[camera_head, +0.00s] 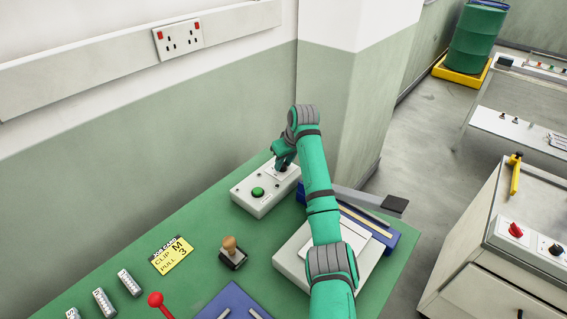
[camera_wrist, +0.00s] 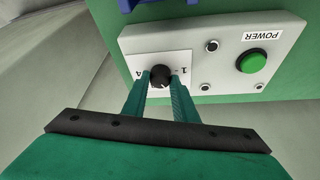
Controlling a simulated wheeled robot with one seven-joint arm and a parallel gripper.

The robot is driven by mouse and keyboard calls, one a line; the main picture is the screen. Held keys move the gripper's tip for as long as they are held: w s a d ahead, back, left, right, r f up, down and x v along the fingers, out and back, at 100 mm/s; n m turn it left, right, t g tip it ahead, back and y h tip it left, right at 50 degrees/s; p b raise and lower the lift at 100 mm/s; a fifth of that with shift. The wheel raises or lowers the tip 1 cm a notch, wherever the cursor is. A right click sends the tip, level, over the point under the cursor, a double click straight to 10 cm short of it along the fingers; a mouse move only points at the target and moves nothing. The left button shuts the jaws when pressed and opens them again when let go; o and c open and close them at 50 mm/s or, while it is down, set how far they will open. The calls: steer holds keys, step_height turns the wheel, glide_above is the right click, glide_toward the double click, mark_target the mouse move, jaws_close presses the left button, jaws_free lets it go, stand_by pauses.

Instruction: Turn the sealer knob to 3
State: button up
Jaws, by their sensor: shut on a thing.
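The sealer knob (camera_wrist: 160,76) is a small black round knob on a white dial plate, seen in the wrist view. The numerals 1 and 4 show at the plate's sides; other marks are hidden by the fingers. The plate sits on a white control box (camera_wrist: 284,30) with a green button (camera_wrist: 251,61) marked POWER. The box also shows in the head view (camera_head: 263,207). My gripper (camera_wrist: 161,80) is shut on the knob, one finger on each side. In the head view my gripper (camera_head: 283,166) reaches down onto the box's far end, and hides the knob.
The box stands on a green bench (camera_head: 201,210) against the wall. A yellow job card (camera_head: 171,255), a wooden-handled stamp (camera_head: 232,253) and a blue tray (camera_head: 232,303) lie nearer. A white device (camera_head: 292,265) and a blue-based unit (camera_head: 380,239) stand close to my arm.

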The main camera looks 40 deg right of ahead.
steer(key=m, duration=0.2)
steer(key=m+g+h, duration=0.1)
steer(key=m, duration=0.1)
steer(key=m+h, duration=0.1)
steer(key=m, duration=0.1)
steer(key=shift+w+a+m, duration=0.15)
steer(key=shift+a+m, duration=0.1)
steer(key=shift+m, duration=0.05)
steer(key=m+g+h, duration=0.1)
steer(key=m+g, duration=0.1)
steer(key=m, duration=0.2)
steer(key=shift+w+m, duration=0.1)
steer(key=shift+m, duration=0.3)
steer(key=o, duration=1)
steer(key=shift+o, duration=0.2)
steer(key=shift+h, duration=0.3)
steer(key=v, duration=1)
steer(key=shift+r, duration=0.4)
